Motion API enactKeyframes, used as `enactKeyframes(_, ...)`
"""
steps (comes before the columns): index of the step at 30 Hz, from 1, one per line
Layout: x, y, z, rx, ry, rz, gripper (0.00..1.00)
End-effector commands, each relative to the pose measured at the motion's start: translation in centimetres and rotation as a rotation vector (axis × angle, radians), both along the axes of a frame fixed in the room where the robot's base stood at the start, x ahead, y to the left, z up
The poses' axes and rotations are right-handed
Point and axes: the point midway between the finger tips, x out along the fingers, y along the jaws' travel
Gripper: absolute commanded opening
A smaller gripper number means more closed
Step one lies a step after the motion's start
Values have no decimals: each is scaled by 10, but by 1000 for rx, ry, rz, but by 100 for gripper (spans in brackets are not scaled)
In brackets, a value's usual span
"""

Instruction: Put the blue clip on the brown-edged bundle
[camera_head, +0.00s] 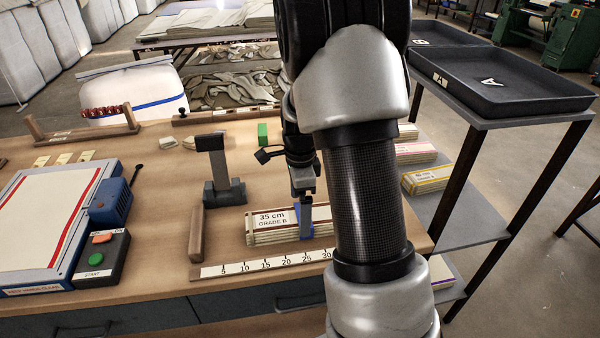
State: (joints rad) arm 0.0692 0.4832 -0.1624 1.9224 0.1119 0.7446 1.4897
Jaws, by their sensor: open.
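The brown-edged bundle (266,237) lies flat on the table behind the ruler, with a "35 cm GRADE B" label on its front left. The blue clip (297,226) is at the right part of the bundle, against its front and top; I cannot tell how far it reaches around. My gripper (306,215) points down at the clip, with a grey finger in front of the blue. It is open, with its fingers at the clip. My arm hides the bundle's right end.
A ruler (245,268) runs along the table's front, with a wooden block (197,234) at its left. A dark upright stand (216,165) and a green block (262,134) are behind. A control box (97,260) is left. Trays (500,100) and shelved bundles (426,179) are right.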

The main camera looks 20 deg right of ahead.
Motion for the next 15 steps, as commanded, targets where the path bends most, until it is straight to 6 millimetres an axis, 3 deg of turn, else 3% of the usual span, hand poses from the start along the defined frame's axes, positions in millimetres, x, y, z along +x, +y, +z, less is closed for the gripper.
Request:
enactKeyframes(1, 2, 0, 16, -1, -6, 1, 96)
enactKeyframes(6, 1, 0, 59, -1, -6, 2, 96)
enactKeyframes(15, 1, 0, 122, -1, -3, 0, 96)
